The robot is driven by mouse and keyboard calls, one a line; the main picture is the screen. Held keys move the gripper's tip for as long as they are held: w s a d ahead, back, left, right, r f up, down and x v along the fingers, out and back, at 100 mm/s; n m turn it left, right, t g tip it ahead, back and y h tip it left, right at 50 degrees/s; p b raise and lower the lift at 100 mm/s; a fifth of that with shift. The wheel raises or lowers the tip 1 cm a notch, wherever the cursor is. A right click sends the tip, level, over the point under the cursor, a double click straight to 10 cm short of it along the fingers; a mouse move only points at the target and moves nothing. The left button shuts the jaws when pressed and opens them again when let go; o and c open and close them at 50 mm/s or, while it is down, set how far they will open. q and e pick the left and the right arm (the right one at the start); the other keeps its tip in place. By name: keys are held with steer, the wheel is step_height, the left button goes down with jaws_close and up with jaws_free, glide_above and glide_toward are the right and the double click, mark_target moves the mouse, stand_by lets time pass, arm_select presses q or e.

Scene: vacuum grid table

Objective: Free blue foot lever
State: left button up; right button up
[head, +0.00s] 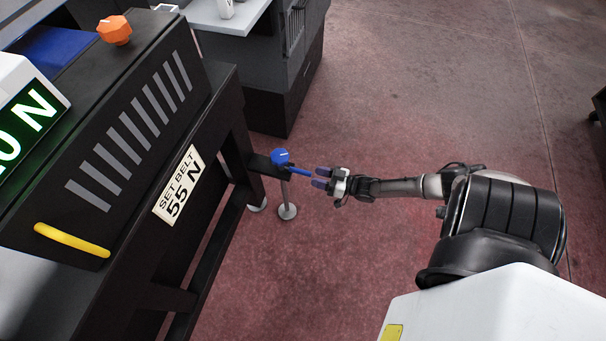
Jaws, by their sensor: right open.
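The blue foot lever (299,171) sticks out to the right from a blue round hub (281,157) on a black bracket (264,165) at the table's lower right side. My right gripper (319,177) is open, with its two fingers pointing left at the lever's free end. The fingertips are close to the lever's tip; whether they touch it or straddle it I cannot tell. My left gripper is not in view.
The black machine table (226,100) fills the left, with a "SET BELT 55 N" label (180,186), a yellow handle (72,240), an orange knob (114,30) and a green-lit display (28,122). A grey cabinet (290,60) stands behind. The red floor (430,100) is clear.

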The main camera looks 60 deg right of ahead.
mark_target(303, 171)
steer(key=w, duration=0.1)
steer(key=w+b, duration=0.1)
steer(key=w, duration=0.2)
steer(key=shift+a+f, duration=0.1)
steer(key=shift+a, duration=0.2)
steer(key=shift+w+a+b, duration=0.2)
steer(key=shift+w+b, duration=0.2)
steer(key=shift+w, duration=0.5)
steer(key=shift+c, duration=0.3)
steer(key=c, duration=0.4)
jaws_close()
